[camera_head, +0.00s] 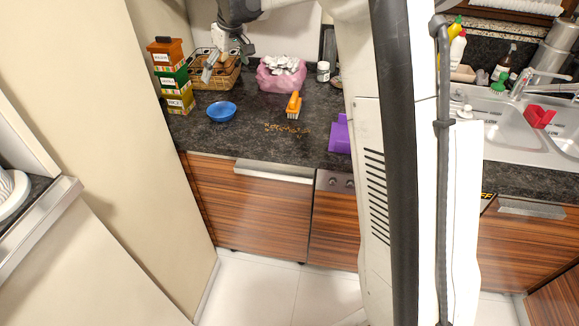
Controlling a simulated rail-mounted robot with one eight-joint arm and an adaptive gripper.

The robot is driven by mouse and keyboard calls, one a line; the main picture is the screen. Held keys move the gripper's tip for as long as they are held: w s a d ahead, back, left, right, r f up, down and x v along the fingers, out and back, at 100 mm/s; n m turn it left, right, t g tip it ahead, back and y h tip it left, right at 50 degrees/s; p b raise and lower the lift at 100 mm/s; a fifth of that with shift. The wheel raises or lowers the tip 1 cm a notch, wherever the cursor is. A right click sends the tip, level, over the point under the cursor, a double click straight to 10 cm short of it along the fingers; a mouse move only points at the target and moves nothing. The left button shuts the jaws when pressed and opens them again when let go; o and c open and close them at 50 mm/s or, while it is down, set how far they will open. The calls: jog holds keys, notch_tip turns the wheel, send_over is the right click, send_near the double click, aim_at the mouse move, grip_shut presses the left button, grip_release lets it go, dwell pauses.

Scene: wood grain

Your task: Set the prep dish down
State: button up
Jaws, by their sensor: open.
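A small blue bowl (221,112), which looks like the prep dish, sits upright on the dark speckled counter (250,142) at the left. My gripper (210,72) is above and behind the bowl in the picture, in front of the wicker basket. It is open and I see nothing held in it. A clear gap shows between the gripper and the bowl. The fingers are small here and overlap the basket behind them.
Stacked boxes (172,76) stand left of the bowl. A wicker basket (222,82), a pink bag (281,80), an orange-handled brush (293,105) and a purple object (340,133) are on the counter. Bare counter lies in front of the bowl. My column hides part of the counter.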

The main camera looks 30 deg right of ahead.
jog(key=s+r+m+t, duration=0.1)
jog(key=s+r, duration=0.2)
jog(key=s, duration=0.8)
jog(key=s+r+m+t, duration=0.1)
jog(key=s+r, duration=0.2)
jog(key=s, duration=0.9)
jog(key=s+f+m, duration=0.1)
jog(key=s+f, duration=0.1)
jog(key=s, duration=0.5)
jog(key=s+f+t, duration=0.1)
jog(key=s+f, duration=0.2)
jog(key=s, duration=0.4)
jog(key=s+f+m+h, duration=0.1)
jog(key=s+f, duration=0.2)
jog(key=s, duration=0.4)
jog(key=shift+a+f+m, duration=0.25)
jog(key=shift+a+m, duration=0.05)
jog(key=shift+f+b, duration=0.5)
jog(key=shift+d, duration=0.1)
